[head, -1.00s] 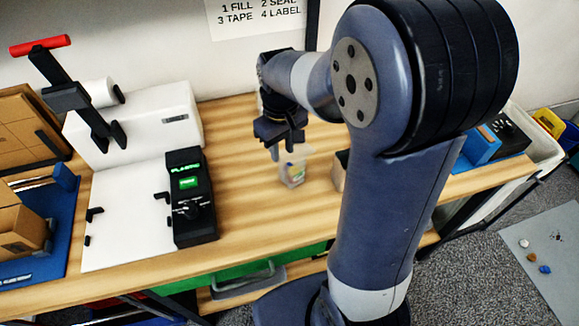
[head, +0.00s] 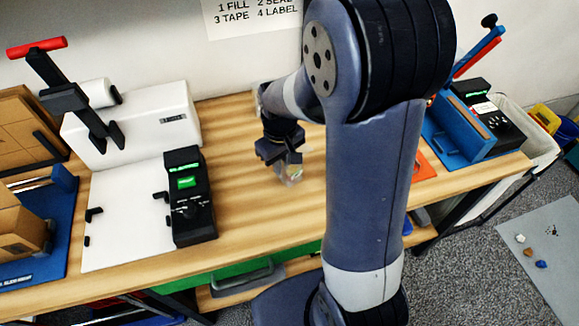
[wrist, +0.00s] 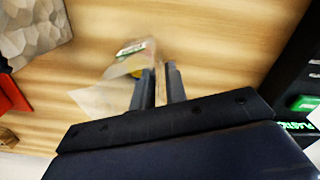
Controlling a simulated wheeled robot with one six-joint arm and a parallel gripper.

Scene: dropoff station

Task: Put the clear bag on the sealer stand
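The clear bag (head: 293,175) stands on the wooden table with small coloured contents inside. My gripper (head: 287,158) is over its top, hiding part of it. In the wrist view the bag (wrist: 117,75) lies to the left of and behind the left fingertip, with a green-and-white label. A white machine (head: 130,125) with a flat white plate and a black "PLASTIC" panel (head: 190,197) is at left; a blue stand (head: 465,130) with a lever is at right. No label shows which is the sealer stand.
A red-handled lever (head: 37,47) rises beside the white machine. Cardboard boxes (head: 20,225) and a blue base stand at far left. An orange item (head: 423,167) is partly behind my arm. The tabletop between the black panel and my gripper is clear.

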